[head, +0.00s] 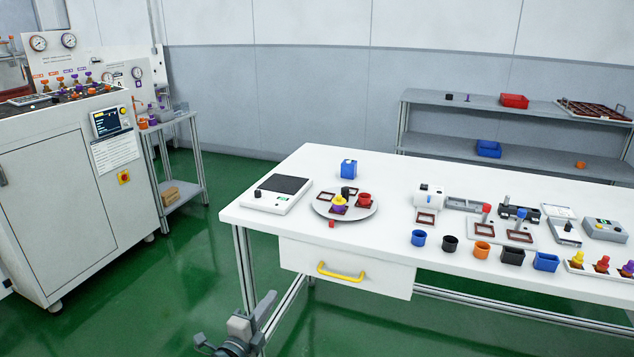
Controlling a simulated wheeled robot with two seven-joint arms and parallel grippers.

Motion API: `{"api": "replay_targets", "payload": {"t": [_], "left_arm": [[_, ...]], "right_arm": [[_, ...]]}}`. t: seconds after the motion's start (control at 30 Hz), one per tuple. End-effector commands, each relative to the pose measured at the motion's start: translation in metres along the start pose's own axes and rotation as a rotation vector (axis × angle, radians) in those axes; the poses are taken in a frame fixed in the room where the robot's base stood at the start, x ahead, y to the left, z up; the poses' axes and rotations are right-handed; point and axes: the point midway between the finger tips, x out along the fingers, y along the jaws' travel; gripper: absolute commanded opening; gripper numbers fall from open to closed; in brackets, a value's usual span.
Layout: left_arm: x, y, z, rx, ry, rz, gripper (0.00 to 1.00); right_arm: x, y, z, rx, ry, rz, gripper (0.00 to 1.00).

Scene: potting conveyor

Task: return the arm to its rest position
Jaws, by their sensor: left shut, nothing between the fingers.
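My left gripper (243,327) is low at the bottom edge of the head view, in front of the near left leg of the white table (262,222). It is shut and empty, and it touches none of the objects on the tabletop. The rest of my left arm is mostly cut off by the picture's lower edge. My right gripper is not in view.
The table carries a scale (277,193), a round plate (325,209), a blue cube (348,168) and several coloured cups. A drawer (345,268) with a yellow handle hangs beneath. A cabinet (65,200) stands left; green floor (190,265) lies open between.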

Motion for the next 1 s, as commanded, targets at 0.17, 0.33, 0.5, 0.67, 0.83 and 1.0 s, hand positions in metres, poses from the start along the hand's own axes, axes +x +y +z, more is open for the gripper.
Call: {"api": "replay_targets", "payload": {"t": [0.17,0.33,0.5,0.67,0.83,1.0], "left_arm": [[-0.016,0.041,0.002,-0.121,-0.034,0.076,0.0],[-0.049,0.107,0.003,-0.321,-0.102,0.193,0.0],[-0.098,0.181,-0.001,-0.549,-0.202,0.32,0.0],[-0.151,0.244,-0.011,-0.749,-0.311,0.428,0.0],[-0.216,0.303,-0.026,-0.947,-0.441,0.531,0.0],[-0.285,0.353,-0.046,-1.129,-0.586,0.62,0.0]], "right_arm": [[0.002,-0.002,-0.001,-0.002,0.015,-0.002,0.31],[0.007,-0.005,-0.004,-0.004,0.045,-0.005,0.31],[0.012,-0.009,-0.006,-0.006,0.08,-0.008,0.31],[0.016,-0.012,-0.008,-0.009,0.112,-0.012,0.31],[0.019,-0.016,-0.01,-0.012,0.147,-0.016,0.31],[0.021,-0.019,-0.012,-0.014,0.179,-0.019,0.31]]}}
